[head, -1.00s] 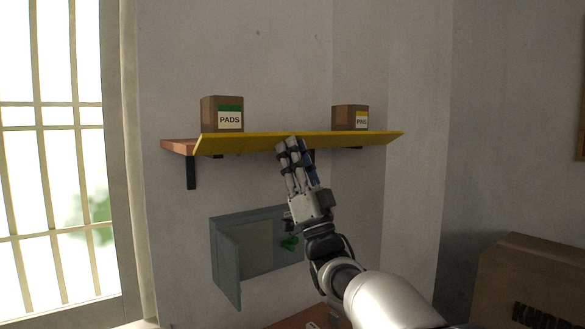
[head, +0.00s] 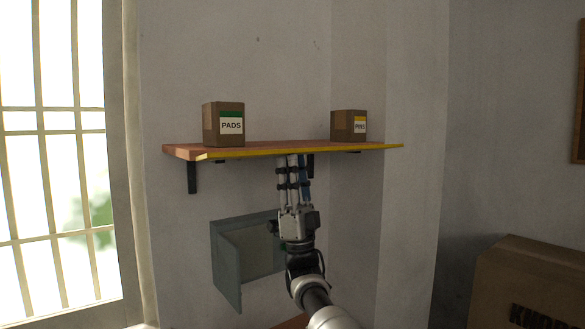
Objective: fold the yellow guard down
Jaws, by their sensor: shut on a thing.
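The yellow guard (head: 350,150) shows in the head view as a thin, nearly edge-on strip along the front of the wooden shelf (head: 270,146). Its broad face is hardly visible from here, and its hinge cannot be made out. My gripper (head: 293,159) points up from below, at about the middle of the guard. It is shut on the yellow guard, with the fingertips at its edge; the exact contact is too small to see.
A PADS box (head: 223,125) stands on the shelf at left and a PINS box (head: 348,126) at right. Below, a grey wall cabinet (head: 228,262) has its door open, partly behind my arm. A large cardboard box (head: 530,285) stands at lower right.

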